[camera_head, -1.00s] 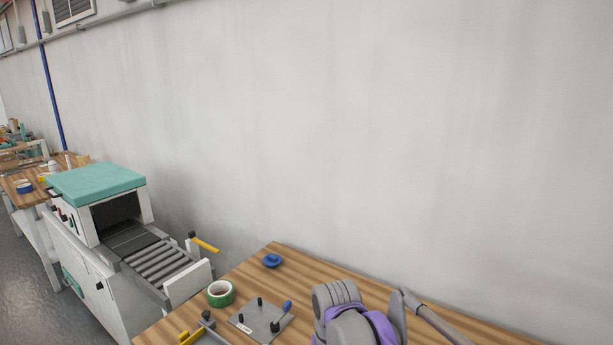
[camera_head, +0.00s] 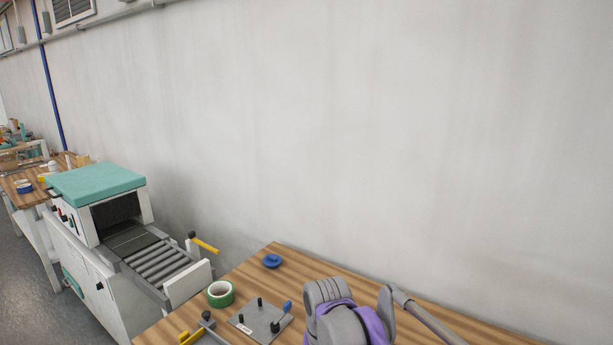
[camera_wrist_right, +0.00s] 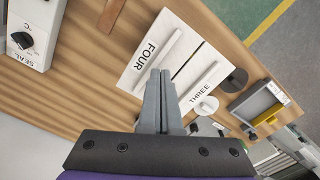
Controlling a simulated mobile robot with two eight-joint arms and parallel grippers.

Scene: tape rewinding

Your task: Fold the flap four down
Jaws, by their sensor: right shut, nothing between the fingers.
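Flap four (camera_wrist_right: 150,48) is a white panel marked "FOUR" with a pale raised bar, in the right wrist view. It seems to lie about level with the panel beside it, but I cannot tell its exact angle. Flap three (camera_wrist_right: 203,78), marked "THREE", is right beside it. My right gripper (camera_wrist_right: 160,75) is shut and empty, its tips over the near edge of flap four; I cannot tell whether they touch it. In the head view only my right arm shows, and the flaps are out of sight. My left gripper is in neither view.
A sealing device (camera_wrist_right: 37,30) with a dial stands on the wooden table at upper left in the wrist view. A green tape roll (camera_head: 220,293), a blue part (camera_head: 272,261) and a metal plate with pegs (camera_head: 259,321) are on the table. A roller conveyor machine (camera_head: 100,190) stands left.

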